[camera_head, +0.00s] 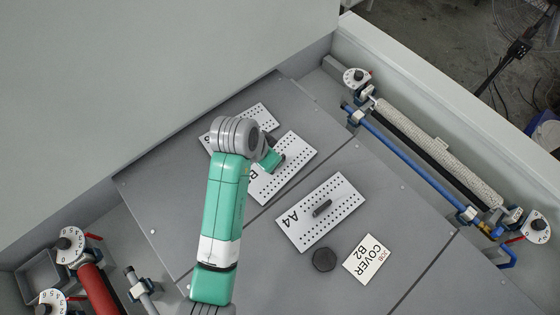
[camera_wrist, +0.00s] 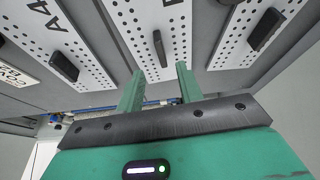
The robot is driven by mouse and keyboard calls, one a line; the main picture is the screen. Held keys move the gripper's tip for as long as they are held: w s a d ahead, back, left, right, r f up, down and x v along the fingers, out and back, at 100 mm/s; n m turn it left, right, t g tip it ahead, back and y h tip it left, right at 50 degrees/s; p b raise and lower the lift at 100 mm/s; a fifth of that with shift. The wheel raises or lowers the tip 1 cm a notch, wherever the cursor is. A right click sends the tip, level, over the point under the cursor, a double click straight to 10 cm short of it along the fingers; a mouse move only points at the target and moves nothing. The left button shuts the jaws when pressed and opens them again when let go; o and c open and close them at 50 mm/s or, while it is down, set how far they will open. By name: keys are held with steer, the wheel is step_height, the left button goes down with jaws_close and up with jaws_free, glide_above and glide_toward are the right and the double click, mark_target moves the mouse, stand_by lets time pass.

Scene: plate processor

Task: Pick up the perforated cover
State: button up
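Three white perforated covers with dark bar handles lie on the grey deck. The A4 cover (camera_head: 308,219) lies nearest the middle in the head view and at the left in the wrist view (camera_wrist: 85,58). The middle cover (camera_head: 296,147), its label showing only a "B", is partly hidden under my arm. The third cover (camera_head: 252,112) is mostly hidden at the far left. My gripper (camera_wrist: 160,70) is open and empty. In the wrist view its two green fingers are apart, with the middle cover's handle (camera_wrist: 159,48) beyond and between the tips; no contact shows.
A white textured roller (camera_head: 438,151) and a blue bar (camera_head: 410,158) run along the right. A red roller (camera_head: 98,289) and numbered dials (camera_head: 70,246) stand at the lower left.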

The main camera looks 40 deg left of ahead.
steer(key=x, duration=0.6)
steer(key=shift+w+a+f, duration=0.15)
jaws_close()
